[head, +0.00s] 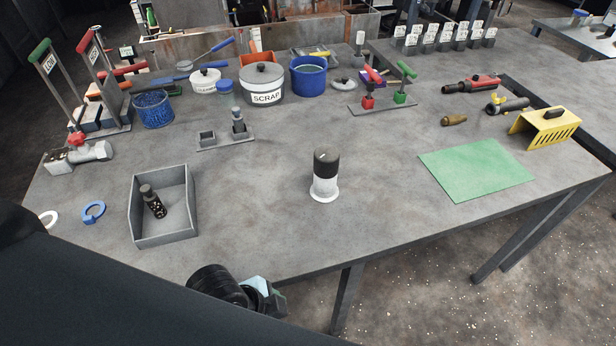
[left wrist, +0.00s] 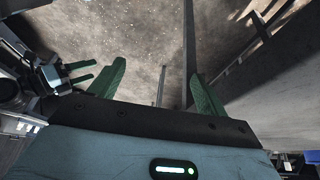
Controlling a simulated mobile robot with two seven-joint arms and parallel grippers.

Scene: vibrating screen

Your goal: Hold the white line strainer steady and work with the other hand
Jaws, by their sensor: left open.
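The white line strainer (head: 325,188), a white cylinder with a dark upper part and a flanged foot, stands upright on the grey table near its front middle. A dark perforated cylinder (head: 154,202) leans in an open grey tray (head: 165,240) to the left. My left gripper (head: 262,296) is low at the table's front edge, apart from the strainer. In the left wrist view its green fingers (left wrist: 158,88) are spread with nothing between them.
A green mat (head: 476,170) and yellow slotted guard (head: 546,128) lie right. Table around the strainer is clear.

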